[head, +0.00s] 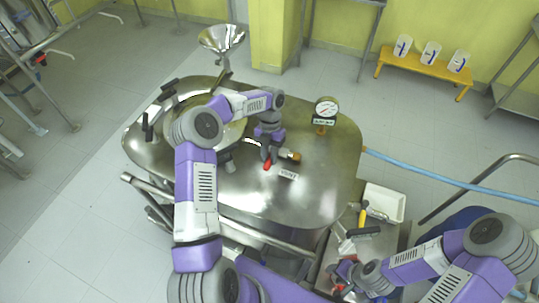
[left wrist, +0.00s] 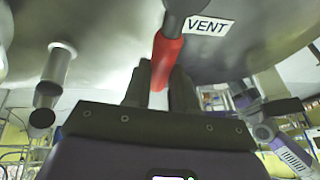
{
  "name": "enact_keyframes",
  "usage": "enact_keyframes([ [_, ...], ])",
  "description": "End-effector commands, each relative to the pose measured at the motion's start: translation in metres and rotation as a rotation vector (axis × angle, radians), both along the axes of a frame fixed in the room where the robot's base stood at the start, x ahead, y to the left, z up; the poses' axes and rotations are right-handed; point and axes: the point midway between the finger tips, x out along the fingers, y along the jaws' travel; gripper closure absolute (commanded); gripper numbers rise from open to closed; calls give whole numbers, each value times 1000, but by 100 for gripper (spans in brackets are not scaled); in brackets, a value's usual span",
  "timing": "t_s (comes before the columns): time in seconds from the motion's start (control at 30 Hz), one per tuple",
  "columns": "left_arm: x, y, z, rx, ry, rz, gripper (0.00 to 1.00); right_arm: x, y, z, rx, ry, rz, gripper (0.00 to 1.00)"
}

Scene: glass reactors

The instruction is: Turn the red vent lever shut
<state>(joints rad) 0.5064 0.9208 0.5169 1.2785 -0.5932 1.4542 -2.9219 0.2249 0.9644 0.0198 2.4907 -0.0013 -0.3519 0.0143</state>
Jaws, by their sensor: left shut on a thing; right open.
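The red vent lever (head: 267,165) is on top of the steel reactor lid (head: 315,190), beside a brass fitting (head: 295,156) and a white VENT label (head: 287,175). In the left wrist view the red lever (left wrist: 167,55) reaches down between the two dark fingers, beside the label (left wrist: 208,26). My left gripper (head: 267,152) is shut on the lever; it also shows in the left wrist view (left wrist: 164,82). The gripper partly hides the valve body. My right gripper (head: 342,284) is open, low at the right of the reactor.
A pressure gauge (head: 325,110) stands on the lid right of the vent. A steel funnel (head: 221,38) rises at the back. A blue hose (head: 450,178) runs off to the right. A side cart with a white tray (head: 384,203) and tools stands near my right arm.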

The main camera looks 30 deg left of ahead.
Motion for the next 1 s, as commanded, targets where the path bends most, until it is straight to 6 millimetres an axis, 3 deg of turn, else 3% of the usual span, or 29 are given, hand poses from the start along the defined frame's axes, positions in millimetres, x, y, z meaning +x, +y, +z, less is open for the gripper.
enact_keyframes([
  [0.17, 1, 1, 0, 3, -4, -6, 100, 0, 0, 0, 0, 0, 0, 57],
  [0.2, 1, 1, 0, 3, -4, -6, 73, 0, 0, 0, 0, 0, 0, 57],
  [0.37, 0, 1, 0, 2, -3, -5, 48, 0, 0, 0, 0, 0, 0, 57],
  [0.73, 3, 2, 6, 2, -3, -1, 48, 0, 0, 1, 0, 0, 0, 57],
  [1.0, 20, 9, 47, 1, -5, -2, 48, 0, 0, 5, 0, 0, 0, 57],
])
